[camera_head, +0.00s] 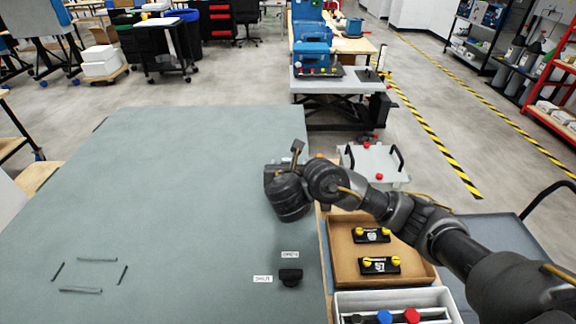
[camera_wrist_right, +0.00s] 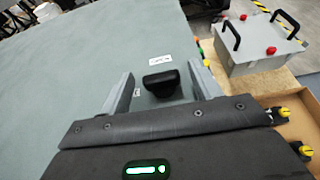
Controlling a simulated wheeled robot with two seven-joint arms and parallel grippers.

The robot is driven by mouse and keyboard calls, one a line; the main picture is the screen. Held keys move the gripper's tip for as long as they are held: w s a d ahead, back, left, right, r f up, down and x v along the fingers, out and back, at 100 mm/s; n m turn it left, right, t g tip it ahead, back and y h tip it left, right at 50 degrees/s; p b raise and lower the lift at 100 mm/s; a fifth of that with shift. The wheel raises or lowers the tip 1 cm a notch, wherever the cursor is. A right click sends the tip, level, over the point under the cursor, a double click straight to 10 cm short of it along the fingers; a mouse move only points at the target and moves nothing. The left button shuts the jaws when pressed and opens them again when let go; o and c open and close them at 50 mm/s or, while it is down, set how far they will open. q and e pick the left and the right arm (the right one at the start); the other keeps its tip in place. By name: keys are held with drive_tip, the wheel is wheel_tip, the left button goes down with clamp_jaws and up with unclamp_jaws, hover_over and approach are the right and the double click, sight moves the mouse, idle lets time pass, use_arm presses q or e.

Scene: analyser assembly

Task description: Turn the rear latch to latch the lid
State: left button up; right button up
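The wide grey-green lid (camera_head: 150,190) fills the left and middle of the head view. In the right wrist view a black latch knob (camera_wrist_right: 161,80) sits on it, with its bar lying roughly across the picture. This appears to be the rear latch; in the head view my right gripper (camera_head: 289,205) hides it. My right gripper is open in the wrist view (camera_wrist_right: 162,74), with one finger on each side of the knob and gaps to it. A white label (camera_wrist_right: 160,60) lies just beyond the knob. My left gripper is not in view.
Another black latch (camera_head: 291,277), with OPEN and SHUT labels, sits nearer on the lid. Right of the lid stand a brown tray (camera_head: 345,272) with two yellow-knobbed modules and a grey box (camera_head: 372,162) with black handles. The lid's left part is clear except for dark slots.

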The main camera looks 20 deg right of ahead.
drive_tip(key=shift+s+a+r+p, duration=0.1)
drive_tip(key=shift+s+r+p, duration=0.25)
drive_tip(key=shift+p, duration=0.3)
drive_tip(key=p+v, duration=0.6)
drive_tip(key=v, duration=0.2)
drive_tip(key=shift+w+r, duration=0.1)
drive_tip(key=shift+r, duration=0.05)
drive_tip(key=shift+s+a+r, duration=0.15)
drive_tip(key=shift+s+a, duration=0.1)
drive_tip(key=shift+s, duration=0.05)
drive_tip(key=shift+s+a+p, duration=0.1)
drive_tip(key=shift+s+p, duration=0.15)
drive_tip(key=shift+p, duration=0.05)
drive_tip(key=shift+s, duration=0.45)
